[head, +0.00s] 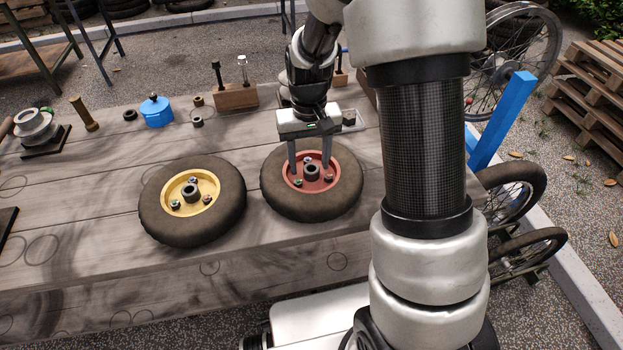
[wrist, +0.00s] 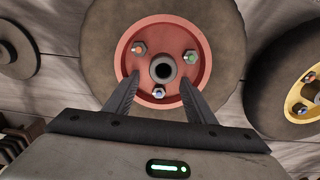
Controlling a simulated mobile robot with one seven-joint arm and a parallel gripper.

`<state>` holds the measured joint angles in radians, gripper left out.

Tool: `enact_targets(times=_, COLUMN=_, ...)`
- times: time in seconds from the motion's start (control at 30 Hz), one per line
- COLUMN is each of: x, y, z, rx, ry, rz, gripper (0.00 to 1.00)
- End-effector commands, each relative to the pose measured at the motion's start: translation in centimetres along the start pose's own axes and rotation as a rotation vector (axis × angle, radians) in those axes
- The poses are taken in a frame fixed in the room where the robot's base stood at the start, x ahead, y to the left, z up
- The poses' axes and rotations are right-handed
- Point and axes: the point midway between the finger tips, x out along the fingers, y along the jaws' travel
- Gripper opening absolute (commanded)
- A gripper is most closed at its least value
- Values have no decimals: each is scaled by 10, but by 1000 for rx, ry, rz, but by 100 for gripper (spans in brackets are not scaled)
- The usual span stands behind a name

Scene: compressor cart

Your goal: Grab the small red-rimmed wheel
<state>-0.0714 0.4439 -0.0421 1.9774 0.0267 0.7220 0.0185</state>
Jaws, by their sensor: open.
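The small red-rimmed wheel (head: 343,192) lies flat on the wooden bench, its dark tyre around a red rim with a hub and several bolts. My gripper (head: 311,170) is over its rim, fingers pointing down on either side of the central hub. In the wrist view the wheel (wrist: 215,40) fills the upper middle, and my gripper's two fingers (wrist: 157,90) are apart with the hub between and just beyond their tips. Nothing is held. I cannot tell whether the tips touch the rim.
A yellow-rimmed wheel (head: 160,225) lies close on the left. A blue pot (head: 157,113), small rings and a wooden block with bolts (head: 236,96) stand along the back. The bench front (head: 90,270) is clear. A blue post (head: 505,118) and bicycle wheels are at right.

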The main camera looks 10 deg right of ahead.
Motion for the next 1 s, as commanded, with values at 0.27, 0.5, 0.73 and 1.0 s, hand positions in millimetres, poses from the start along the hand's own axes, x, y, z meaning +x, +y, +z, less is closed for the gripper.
enact_targets(times=0.27, x=6, y=0, z=0, rx=0, ry=2, rz=0, gripper=50)
enact_targets(times=0.5, x=6, y=0, z=0, rx=0, ry=1, rz=0, gripper=10)
enact_targets(times=0.73, x=5, y=0, z=-1, rx=0, ry=4, rz=-1, gripper=0)
enact_targets(times=1.0, x=-3, y=0, z=-2, rx=0, ry=6, rz=-1, gripper=0)
